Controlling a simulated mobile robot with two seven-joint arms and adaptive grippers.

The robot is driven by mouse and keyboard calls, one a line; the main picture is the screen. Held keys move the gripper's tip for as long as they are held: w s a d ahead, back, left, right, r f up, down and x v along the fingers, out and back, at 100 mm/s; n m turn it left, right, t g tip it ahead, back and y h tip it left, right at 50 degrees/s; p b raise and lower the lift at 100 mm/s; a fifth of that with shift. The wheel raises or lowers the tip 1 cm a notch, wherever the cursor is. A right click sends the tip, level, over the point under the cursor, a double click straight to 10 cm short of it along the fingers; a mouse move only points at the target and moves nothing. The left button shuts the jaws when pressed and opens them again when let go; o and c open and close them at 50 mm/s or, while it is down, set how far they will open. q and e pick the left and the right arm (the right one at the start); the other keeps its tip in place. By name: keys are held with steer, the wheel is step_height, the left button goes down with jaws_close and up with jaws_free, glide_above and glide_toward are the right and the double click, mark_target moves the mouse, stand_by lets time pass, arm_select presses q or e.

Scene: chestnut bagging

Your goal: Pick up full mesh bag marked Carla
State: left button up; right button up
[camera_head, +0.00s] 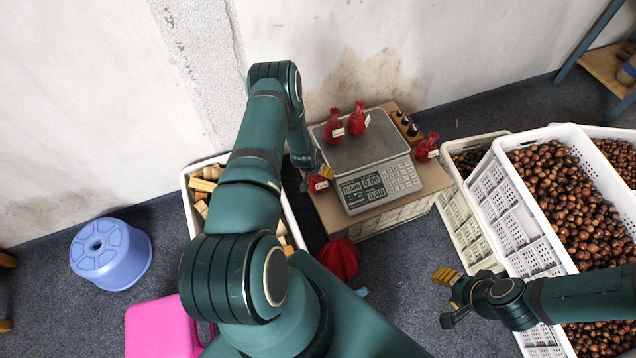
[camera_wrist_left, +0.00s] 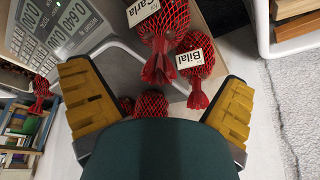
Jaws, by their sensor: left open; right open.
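The mesh bag marked Carla (camera_wrist_left: 172,18) is red, filled and tied, with a white tag, at the top of the left wrist view. A second red bag, marked Bilal (camera_wrist_left: 197,72), is close against it. Both stand by the edge of the scale. My left gripper (camera_wrist_left: 158,78) is open, its yellow fingers apart, with the bags ahead of and between them, not gripped. In the head view my left gripper (camera_head: 315,178) is at the box's left side, by a tagged red bag (camera_head: 317,184); its name is unreadable there. My right gripper (camera_head: 450,298) is open and empty, beside the crates.
The scale (camera_head: 375,165) on a cardboard box carries two red bags (camera_head: 357,121). Another red bag (camera_head: 427,148) stands right of it. Crates (camera_head: 521,225) of chestnuts fill the right. A wood-filled crate (camera_head: 188,204), blue stool (camera_head: 111,250) and pink object (camera_head: 160,328) are at left.

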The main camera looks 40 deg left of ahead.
mark_target(318, 177)
arm_select(q)
steer(key=x, duration=0.2)
steer(key=shift+w+f+b, duration=0.1)
steer(key=shift+f+b, duration=0.2)
steer(key=shift+f, duration=0.05)
steer(key=b+x, duration=0.2)
steer(key=x, duration=0.3)
steer(key=shift+f, duration=0.15)
steer(key=c, duration=1.6)
